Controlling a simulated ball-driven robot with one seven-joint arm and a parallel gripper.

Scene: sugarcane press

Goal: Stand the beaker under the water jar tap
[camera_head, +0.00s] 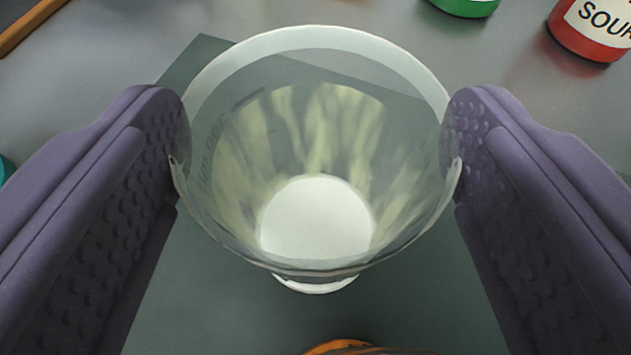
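The clear beaker (318,259) is in the middle of the camera_head view, its round mouth towards the camera. Faint markings show on its left wall, and yellowish streaks show along the inner wall. The bottom looks pale and round. The purple textured fingers of my gripper (316,135) press on its left and right sides near the rim, so my gripper is shut on the beaker. I cannot tell whether the beaker touches the surface below. No water jar or tap can be made out in this view.
A dark green mat (225,310) lies below the beaker on a grey table (130,55). A red jar (592,28) with a white label and a green item (466,6) stand at the top right. An orange object (355,348) shows at the bottom edge, a wooden piece (28,24) at the top left.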

